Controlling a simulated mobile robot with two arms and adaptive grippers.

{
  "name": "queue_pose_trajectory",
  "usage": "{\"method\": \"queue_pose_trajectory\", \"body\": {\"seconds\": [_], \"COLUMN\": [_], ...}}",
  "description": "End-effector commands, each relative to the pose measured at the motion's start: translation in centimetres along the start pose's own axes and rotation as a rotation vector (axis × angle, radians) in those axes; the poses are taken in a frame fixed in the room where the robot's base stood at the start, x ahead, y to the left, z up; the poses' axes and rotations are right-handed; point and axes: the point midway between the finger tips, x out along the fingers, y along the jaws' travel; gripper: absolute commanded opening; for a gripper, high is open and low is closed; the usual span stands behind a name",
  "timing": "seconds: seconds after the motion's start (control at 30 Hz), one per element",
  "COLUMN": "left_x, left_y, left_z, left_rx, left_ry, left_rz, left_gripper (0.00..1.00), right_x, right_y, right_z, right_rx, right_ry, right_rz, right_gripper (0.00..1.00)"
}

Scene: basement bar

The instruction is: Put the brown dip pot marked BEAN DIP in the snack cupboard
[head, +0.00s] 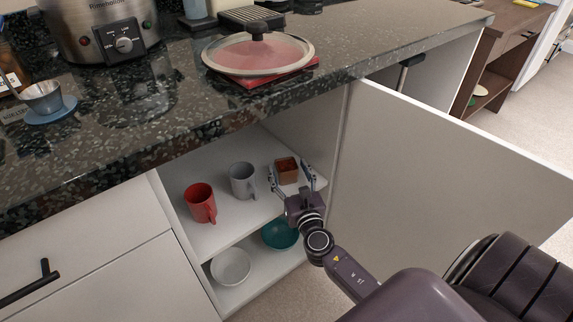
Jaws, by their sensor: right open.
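A small square brown pot (287,169) stands upright on the upper shelf of an open white cupboard (226,229) under the counter. No marking can be read on it at this size. My right gripper (290,181) reaches into the cupboard from the lower right. It is open, with one finger on each side of the pot. I cannot tell whether the fingers touch it. My left gripper is out of view.
A red mug (200,203) and a grey mug (243,181) share the upper shelf. A white bowl (231,266) and a teal bowl (280,235) are below. The cupboard door (440,180) stands open at right.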

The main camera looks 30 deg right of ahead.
Motion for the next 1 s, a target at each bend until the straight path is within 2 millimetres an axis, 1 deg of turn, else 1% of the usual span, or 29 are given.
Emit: {"method": "queue_pose_trajectory", "body": {"seconds": [0.03, 0.1, 0.3, 0.4, 0.53, 0.63, 0.67, 0.77, 0.8, 0.87, 0.9, 0.97, 1.0], "left_x": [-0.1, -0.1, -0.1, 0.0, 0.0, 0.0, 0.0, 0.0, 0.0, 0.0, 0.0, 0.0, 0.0], "left_y": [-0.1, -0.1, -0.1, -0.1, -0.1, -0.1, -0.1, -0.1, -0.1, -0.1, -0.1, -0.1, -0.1], "left_z": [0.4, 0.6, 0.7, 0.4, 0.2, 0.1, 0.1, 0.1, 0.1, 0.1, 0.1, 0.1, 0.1], "left_rx": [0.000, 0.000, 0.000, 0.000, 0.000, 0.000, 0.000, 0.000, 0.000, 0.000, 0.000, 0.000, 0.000], "left_ry": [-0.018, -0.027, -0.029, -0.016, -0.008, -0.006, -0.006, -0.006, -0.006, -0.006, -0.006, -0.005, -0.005], "left_rz": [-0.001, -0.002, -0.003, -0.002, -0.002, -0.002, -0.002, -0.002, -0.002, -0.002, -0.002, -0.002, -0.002], "left_gripper": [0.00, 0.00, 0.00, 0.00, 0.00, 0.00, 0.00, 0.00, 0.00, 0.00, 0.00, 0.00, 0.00], "right_x": [-1.4, -3.0, -7.0, -8.4, -9.4, -9.8, -9.9, -10.5, -10.9, -11.6, -12.2, -13.2, -14.0], "right_y": [0.0, 0.0, 0.0, 0.0, 0.0, -0.2, -0.4, -1.0, -1.2, -1.3, -1.1, -0.6, 0.1], "right_z": [0.0, -0.1, 0.0, -0.1, 0.1, 0.4, 0.6, 0.9, 0.8, 0.6, 0.2, -0.4, -0.9], "right_rx": [0.000, 0.000, 0.000, 0.000, 0.006, 0.097, 0.155, 0.453, 0.612, 0.870, 1.045, 1.302, 1.468], "right_ry": [0.003, 0.002, 0.001, 0.001, 0.000, 0.005, 0.009, 0.036, 0.054, 0.084, 0.110, 0.153, 0.186], "right_rz": [0.002, 0.001, 0.001, 0.001, 0.000, -0.021, -0.033, -0.099, -0.134, -0.194, -0.238, -0.308, -0.358], "right_gripper": [0.62, 0.62, 0.62, 0.62, 0.62, 0.62, 0.62, 0.62, 0.62, 0.62, 0.62, 0.62, 0.62]}}
